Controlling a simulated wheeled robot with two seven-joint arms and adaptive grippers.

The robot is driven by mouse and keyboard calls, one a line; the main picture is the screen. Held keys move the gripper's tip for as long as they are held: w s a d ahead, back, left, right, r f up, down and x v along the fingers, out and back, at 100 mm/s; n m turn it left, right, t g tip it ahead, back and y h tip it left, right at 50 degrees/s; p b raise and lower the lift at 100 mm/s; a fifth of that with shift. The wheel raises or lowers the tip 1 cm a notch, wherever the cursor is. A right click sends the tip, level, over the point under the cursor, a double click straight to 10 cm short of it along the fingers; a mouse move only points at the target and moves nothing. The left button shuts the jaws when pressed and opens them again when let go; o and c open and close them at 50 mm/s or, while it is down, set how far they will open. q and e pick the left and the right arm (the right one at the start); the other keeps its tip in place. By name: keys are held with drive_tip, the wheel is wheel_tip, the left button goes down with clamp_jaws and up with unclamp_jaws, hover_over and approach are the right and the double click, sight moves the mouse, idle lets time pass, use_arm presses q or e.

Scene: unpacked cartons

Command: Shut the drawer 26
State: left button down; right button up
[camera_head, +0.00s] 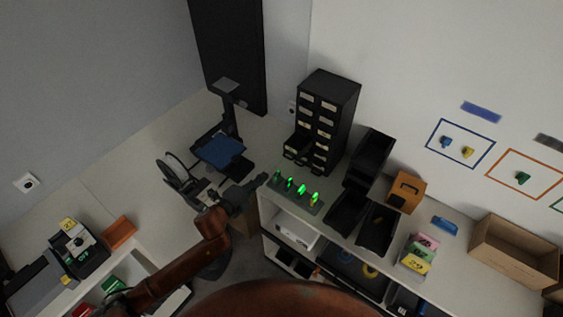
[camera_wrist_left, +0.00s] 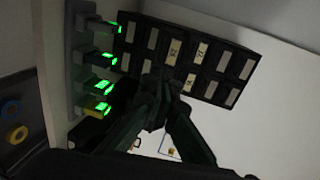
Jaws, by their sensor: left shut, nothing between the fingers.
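A black drawer cabinet (camera_head: 340,110) with pale labels stands on the bench by the wall. One drawer (camera_head: 297,146) low in its left column juts out; I cannot read its number in the head view. In the left wrist view the cabinet front (camera_wrist_left: 218,52) fills the upper middle, and the label numbers are too blurred to be sure of. My left gripper (camera_head: 264,179) is shut and empty, in front of and below the jutting drawer, apart from it. In the left wrist view its fingers (camera_wrist_left: 158,84) cover part of the cabinet's lower edge. My right gripper is out of view.
A grey strip with several green-lit pieces (camera_head: 302,190) lies at the bench edge, close to my left gripper. Black bins (camera_head: 370,155), an orange box (camera_head: 406,191) and an open carton (camera_head: 515,250) stand farther right. A blue-topped device (camera_head: 219,152) stands left.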

use_arm(q)
drive_tip(key=p+x, duration=0.1)
drive_tip(key=x, duration=1)
drive_tip(key=shift+d+r, duration=0.1)
drive_tip(key=shift+w+d, duration=0.35)
drive_tip(key=shift+w, duration=0.15)
